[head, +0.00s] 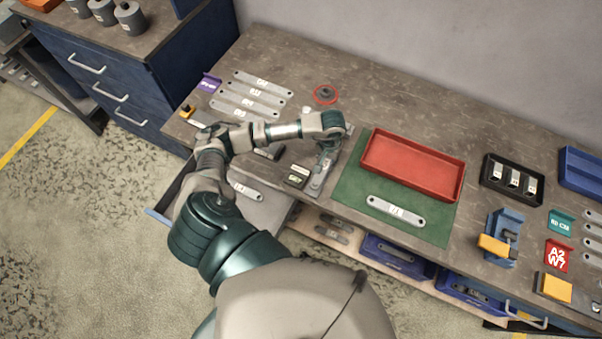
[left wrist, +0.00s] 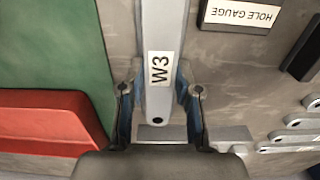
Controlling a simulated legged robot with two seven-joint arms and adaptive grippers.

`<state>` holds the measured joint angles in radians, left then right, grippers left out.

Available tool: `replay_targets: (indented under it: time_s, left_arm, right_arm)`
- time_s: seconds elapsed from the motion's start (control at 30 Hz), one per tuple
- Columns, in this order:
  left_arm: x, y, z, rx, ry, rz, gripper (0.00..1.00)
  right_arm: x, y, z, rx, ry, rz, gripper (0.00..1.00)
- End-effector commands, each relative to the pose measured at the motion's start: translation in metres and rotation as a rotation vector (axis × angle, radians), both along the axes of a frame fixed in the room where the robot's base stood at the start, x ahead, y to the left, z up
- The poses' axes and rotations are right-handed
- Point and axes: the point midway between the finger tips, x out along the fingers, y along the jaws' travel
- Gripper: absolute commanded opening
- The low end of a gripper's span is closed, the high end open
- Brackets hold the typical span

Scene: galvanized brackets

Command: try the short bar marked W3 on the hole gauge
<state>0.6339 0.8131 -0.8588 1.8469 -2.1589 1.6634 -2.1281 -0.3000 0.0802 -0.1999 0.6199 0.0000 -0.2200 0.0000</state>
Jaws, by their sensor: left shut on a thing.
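The short bar marked W3 (left wrist: 158,35) is pale metal with a white label and a dark hole near one end. My left gripper (left wrist: 160,90) has a finger on each side of it and is shut on it. In the head view my left gripper (head: 326,152) is over the bench, left of the green mat, with the bar (head: 318,183) partly hidden below it. A sign reading HOLE GAUGE (left wrist: 241,14) is beside the bar. A grey metal plate (left wrist: 230,136) shows behind the bar; I cannot tell whether they touch. My right gripper is not in view.
A red tray (head: 371,164) and another short bar (head: 396,211) are on the green mat (head: 349,196). Several long labelled bars (head: 247,107) lie at the back left. A black tray (head: 487,181) and a blue clamp-like fixture (head: 505,222) are on the right.

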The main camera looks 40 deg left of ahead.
Motion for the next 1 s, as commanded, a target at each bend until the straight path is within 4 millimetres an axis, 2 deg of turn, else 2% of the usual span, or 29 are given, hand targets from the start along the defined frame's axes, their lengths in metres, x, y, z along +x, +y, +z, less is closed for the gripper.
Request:
replay_targets:
  time_s: [0.7,1.0]
  left_arm:
    - [0.000,0.000,0.001,0.000,-0.001,0.000,0.00]
    - [0.000,0.000,0.016,0.001,-0.001,0.000,0.00]
  right_arm:
    - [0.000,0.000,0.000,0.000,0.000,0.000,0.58]
    - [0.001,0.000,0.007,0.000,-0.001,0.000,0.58]
